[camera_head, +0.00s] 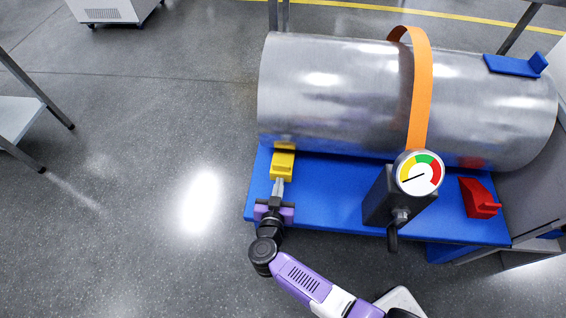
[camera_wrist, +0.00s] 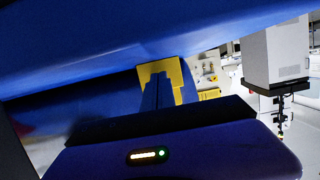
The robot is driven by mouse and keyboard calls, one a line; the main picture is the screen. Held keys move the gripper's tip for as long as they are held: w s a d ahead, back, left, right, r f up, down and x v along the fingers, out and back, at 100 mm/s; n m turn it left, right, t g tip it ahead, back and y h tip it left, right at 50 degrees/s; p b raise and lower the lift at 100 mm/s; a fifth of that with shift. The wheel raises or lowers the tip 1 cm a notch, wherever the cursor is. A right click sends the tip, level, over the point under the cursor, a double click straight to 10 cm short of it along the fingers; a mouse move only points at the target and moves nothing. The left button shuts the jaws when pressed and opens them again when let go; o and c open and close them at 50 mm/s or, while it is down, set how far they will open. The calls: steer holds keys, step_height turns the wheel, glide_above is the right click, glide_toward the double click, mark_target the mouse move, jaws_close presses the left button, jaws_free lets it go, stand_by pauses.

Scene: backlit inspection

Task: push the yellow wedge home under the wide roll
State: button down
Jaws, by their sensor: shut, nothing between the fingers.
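The wide roll (camera_head: 330,95) is a large silver metal cylinder lying across a blue table (camera_head: 335,205). The yellow wedge (camera_head: 283,165) sits on the table at the near side of the roll, near its left end. Its far end is close to the roll; I cannot tell how far under it reaches. My gripper (camera_head: 278,187) is shut, with its fingertips right at the near end of the wedge. In the wrist view the wedge (camera_wrist: 160,70) shows just beyond the fingers, which hide part of it. I cannot tell for certain whether they touch.
A red wedge (camera_head: 479,198) sits by the roll's right part. An orange strap (camera_head: 419,90) goes around the roll. A post with a dial gauge (camera_head: 419,173) stands right of my gripper.

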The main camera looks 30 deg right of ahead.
steer(key=shift+w+d, duration=0.7)
steer(key=shift+w, duration=0.25)
stand_by(0.3)
stand_by(0.3)
steer(key=shift+s+a+r+p, duration=0.1)
steer(key=shift+s+a+p, duration=0.4)
steer(key=shift+p, duration=0.3)
steer(key=shift+s+a+p, duration=0.35)
steer(key=shift+s, duration=0.2)
steer(key=shift+s+a+p, duration=0.3)
steer(key=shift+s, duration=0.25)
steer(key=p+v, duration=0.3)
steer(key=v, duration=0.4)
steer(key=shift+s+a, duration=0.25)
steer(key=shift+s, duration=0.1)
